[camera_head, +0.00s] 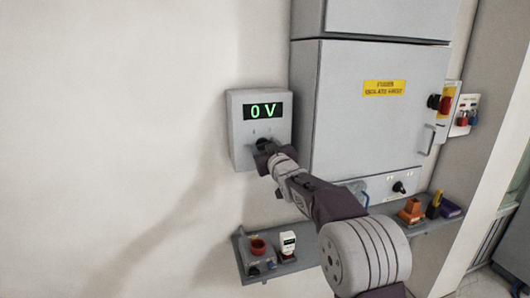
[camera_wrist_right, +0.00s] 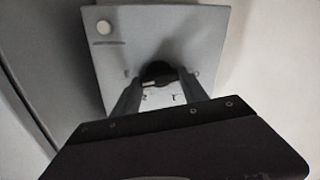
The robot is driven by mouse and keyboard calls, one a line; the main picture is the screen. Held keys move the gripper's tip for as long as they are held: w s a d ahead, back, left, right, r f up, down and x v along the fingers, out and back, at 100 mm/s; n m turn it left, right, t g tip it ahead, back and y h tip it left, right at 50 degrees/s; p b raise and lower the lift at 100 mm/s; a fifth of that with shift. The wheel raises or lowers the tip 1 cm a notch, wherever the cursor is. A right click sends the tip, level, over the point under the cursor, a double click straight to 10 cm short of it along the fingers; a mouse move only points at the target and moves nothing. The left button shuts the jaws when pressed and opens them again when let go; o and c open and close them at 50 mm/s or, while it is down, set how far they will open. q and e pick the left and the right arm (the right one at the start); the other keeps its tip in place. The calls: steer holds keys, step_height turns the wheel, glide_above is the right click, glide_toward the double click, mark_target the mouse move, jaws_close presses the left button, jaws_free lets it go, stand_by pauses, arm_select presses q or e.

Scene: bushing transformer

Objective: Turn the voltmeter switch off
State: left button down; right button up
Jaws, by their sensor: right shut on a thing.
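The voltmeter (camera_head: 240,125) is a grey box on the white wall, left of the large cabinet, with a green display reading "0 V". Its black switch knob (camera_head: 263,144) sits below the display, partly hidden by my right gripper (camera_head: 266,155). In the right wrist view, the voltmeter's face (camera_wrist_right: 200,25) fills the upper middle. The knob (camera_wrist_right: 157,72) there lies between the two fingers of my right gripper (camera_wrist_right: 157,88), which is shut on it. The exact angle of the knob is hard to tell. My left gripper is not in view.
A grey cabinet (camera_head: 370,120) with a yellow label (camera_head: 384,88) stands right of the voltmeter. It has a red and black switch (camera_head: 440,103) at its right side. A shelf (camera_head: 245,268) below holds a red-knobbed device (camera_head: 258,247) and several small items. The wall at left is clear.

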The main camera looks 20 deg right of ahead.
steer(key=n+b, duration=0.2)
steer(key=n, duration=0.1)
steer(key=shift+f, duration=0.3)
steer(key=n+b, duration=0.2)
steer(key=n, duration=0.1)
steer(key=shift+a+n, duration=0.1)
steer(key=shift+n, duration=0.2)
steer(key=n+b, duration=0.1)
steer(key=n, duration=0.2)
steer(key=shift+n, duration=0.3)
steer(key=n+b, duration=0.1)
steer(key=n, duration=0.3)
steer(key=shift+n, duration=0.3)
steer(key=n+b, duration=0.1)
steer(key=n, duration=0.8)
steer(key=shift+f+b, duration=0.1)
steer(key=shift+b, duration=0.2)
steer(key=n, duration=0.5)
steer(key=shift+n+b, duration=0.4)
steer(key=shift+n, duration=1.8)
steer(key=shift+d, duration=0.2)
